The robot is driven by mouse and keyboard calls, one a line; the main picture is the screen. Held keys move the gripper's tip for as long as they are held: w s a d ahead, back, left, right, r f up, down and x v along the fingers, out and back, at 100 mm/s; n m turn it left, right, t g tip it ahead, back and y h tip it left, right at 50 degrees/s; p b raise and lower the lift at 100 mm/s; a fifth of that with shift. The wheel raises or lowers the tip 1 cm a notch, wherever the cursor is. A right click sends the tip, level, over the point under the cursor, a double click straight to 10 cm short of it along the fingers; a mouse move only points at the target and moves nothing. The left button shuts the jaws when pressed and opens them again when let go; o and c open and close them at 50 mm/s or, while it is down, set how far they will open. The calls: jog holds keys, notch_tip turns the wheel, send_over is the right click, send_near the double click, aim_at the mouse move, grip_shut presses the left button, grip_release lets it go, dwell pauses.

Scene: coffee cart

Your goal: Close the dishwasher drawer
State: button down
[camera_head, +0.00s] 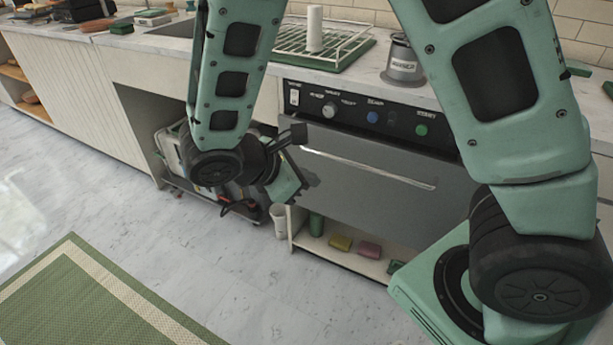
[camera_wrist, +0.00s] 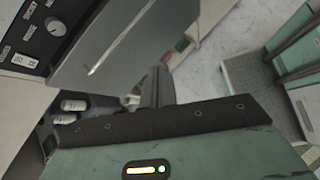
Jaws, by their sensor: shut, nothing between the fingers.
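The dishwasher's dark control panel (camera_head: 350,112) with knobs sits under the counter, and its grey drawer front (camera_head: 400,208) with a bright handle strip is below it. I cannot tell whether the front is fully flush with the machine. In the wrist view the drawer front (camera_wrist: 135,45) fills the upper middle, with the control panel (camera_wrist: 40,35) to its left. My gripper (camera_head: 305,180) is by the left edge of the drawer front. In the wrist view its fingers (camera_wrist: 157,82) are together and empty. Contact with the drawer cannot be made out.
A shelf below holds a green cup (camera_head: 316,224) and sponges (camera_head: 341,242). A white cup (camera_head: 278,221) stands left of it. A cart with items (camera_head: 172,150) is in the open bay at left. A drying rack (camera_head: 325,45) stands on the counter. The floor in front is clear.

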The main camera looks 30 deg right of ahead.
jog(key=w+d+f+n+t+h+b, duration=0.2)
jog(key=w+f+n+h+b, duration=0.1)
jog(key=w+f+b, duration=0.4)
jog(key=n+t+h+b, duration=0.3)
jog(key=n+t+b, duration=0.1)
jog(key=n+t, duration=0.15)
send_near(315, 144)
jog(key=shift+m+t, duration=0.35)
jog(key=shift+t, duration=0.1)
jog(key=w+d, duration=0.1)
jog(key=w+d+f+b, duration=0.1)
jog(key=d, duration=0.1)
jog(key=w+d+f+b, duration=0.1)
jog(key=d, duration=0.1)
jog(key=shift+w+d+f, duration=0.1)
jog(key=shift+w+d, duration=0.1)
jog(key=shift+w, duration=0.15)
jog(key=shift+d, duration=0.15)
jog(key=p+x, duration=0.1)
jog(key=x, duration=0.4)
jog(key=shift+w, duration=0.1)
jog(key=shift+d, duration=0.1)
